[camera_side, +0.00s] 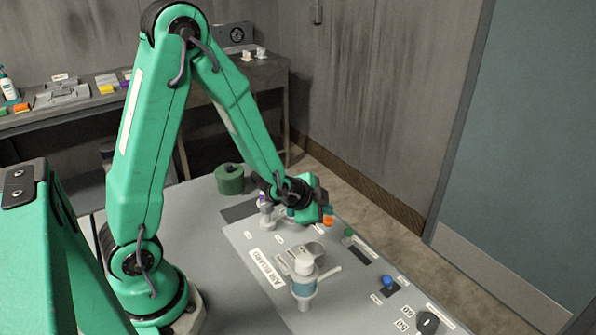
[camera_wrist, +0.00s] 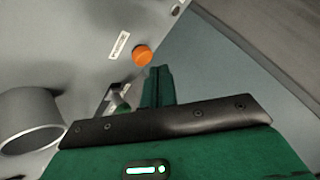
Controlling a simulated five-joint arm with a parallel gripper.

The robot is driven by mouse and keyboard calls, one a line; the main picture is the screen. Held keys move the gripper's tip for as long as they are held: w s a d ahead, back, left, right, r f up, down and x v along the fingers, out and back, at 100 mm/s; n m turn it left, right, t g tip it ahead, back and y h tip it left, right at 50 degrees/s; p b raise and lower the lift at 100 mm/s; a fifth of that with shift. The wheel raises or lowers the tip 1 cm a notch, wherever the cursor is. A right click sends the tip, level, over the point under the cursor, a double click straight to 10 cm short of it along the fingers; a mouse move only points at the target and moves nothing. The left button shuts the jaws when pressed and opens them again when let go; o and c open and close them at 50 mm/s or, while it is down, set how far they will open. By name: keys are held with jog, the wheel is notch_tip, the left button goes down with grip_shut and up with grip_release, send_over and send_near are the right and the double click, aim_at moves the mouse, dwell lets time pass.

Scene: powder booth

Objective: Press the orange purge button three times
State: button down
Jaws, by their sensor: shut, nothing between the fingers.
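The orange purge button (camera_wrist: 143,55) shows in the wrist view as a round cap on the grey panel, just beyond and left of my fingertips. In the side view the orange button (camera_side: 328,220) shows partly, right beside the end of my gripper (camera_side: 317,213). My gripper (camera_wrist: 159,72) is shut and empty, its dark green fingers together. A narrow strip of panel shows between fingertips and button in the wrist view; I cannot tell the height between them or whether they touch.
A green button (camera_side: 348,232), a blue button (camera_side: 388,282) and a black knob (camera_side: 428,322) stand along the panel's right side. A white-and-teal fixture (camera_side: 303,280) and a grey cup (camera_side: 313,251) stand on the panel. A green round container (camera_side: 230,179) is behind, left.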

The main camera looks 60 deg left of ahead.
jog(key=shift+f, duration=0.8)
dwell(0.9)
jog(key=shift+s+a+f, duration=0.1)
jog(key=shift+s+f, duration=0.1)
jog(key=shift+f, duration=0.25)
dwell(0.8)
jog(key=shift+s+r, duration=0.1)
jog(key=shift+r, duration=0.05)
jog(key=shift+s+r, duration=0.2)
jog(key=shift+r, duration=0.15)
jog(key=shift+w+r, duration=0.1)
jog(key=shift+r, duration=0.3)
jog(key=shift+w+r, duration=0.1)
jog(key=shift+r, duration=0.1)
notch_tip(320, 180, up, 4)
jog(key=shift+r, duration=0.2)
dwell(0.4)
